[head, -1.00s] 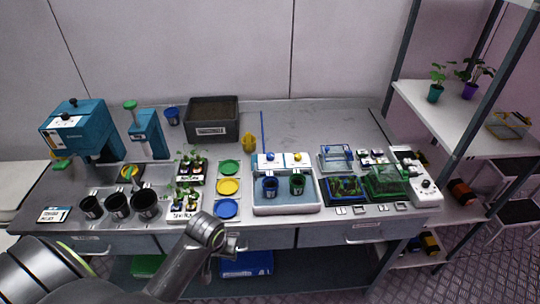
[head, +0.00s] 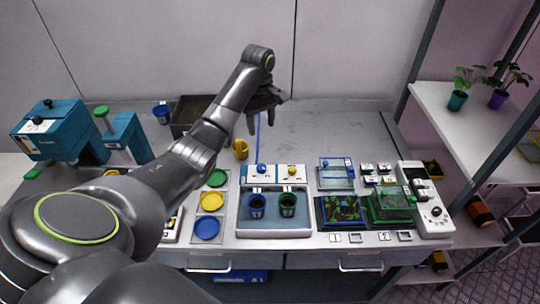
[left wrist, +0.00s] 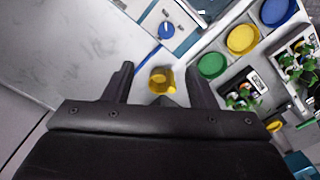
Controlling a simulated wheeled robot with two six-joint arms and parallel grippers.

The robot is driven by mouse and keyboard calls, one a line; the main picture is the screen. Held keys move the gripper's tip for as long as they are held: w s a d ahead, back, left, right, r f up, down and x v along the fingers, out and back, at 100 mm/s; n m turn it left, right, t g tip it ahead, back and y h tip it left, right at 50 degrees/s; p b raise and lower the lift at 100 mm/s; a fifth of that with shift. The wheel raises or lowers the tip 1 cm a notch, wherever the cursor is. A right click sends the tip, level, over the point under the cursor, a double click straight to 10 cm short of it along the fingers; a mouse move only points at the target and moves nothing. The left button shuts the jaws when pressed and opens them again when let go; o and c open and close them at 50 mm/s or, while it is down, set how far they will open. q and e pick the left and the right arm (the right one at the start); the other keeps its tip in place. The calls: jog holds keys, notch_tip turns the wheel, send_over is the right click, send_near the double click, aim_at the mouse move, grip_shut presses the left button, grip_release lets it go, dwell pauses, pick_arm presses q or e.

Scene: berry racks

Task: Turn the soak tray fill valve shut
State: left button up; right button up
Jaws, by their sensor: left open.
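I cannot tell from the labels which is the fill valve. The blue knob also shows in the left wrist view (left wrist: 166,29). My left gripper (head: 260,122) is open and empty, raised above the bench behind the panels. Its fingers (left wrist: 160,74) point toward the bench. My right gripper is not in view.
A yellow jug (head: 240,149) stands left of the panels, and between the fingers in the left wrist view (left wrist: 160,80). Green, yellow and blue dishes (head: 207,229) lie left of the tray. Clear-lidded boxes (head: 390,205) are to the right. The back right bench is clear.

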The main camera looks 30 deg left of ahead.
pick_arm(q)
jog(key=s+f+b, duration=0.2)
jog(key=b, duration=0.4)
send_over(261, 166)
notch_tip(261, 166, down, 4)
jog(key=f+p, duration=0.2)
jog(key=f, duration=0.1)
jog(key=shift+s+f, duration=0.15)
jog(key=shift+s, duration=0.05)
notch_tip(261, 166, down, 7)
jog(key=shift+w+d+r+p, duration=0.1)
jog(key=shift+r+p, duration=0.05)
jog(key=shift+p, duration=0.2)
jog(key=shift+f, duration=0.3)
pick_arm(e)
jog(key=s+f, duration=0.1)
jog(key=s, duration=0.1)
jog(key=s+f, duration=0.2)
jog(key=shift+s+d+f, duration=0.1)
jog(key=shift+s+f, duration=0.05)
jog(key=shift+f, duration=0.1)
pick_arm(q)
jog(key=shift+c, duration=0.2)
jog(key=c, duration=0.9)
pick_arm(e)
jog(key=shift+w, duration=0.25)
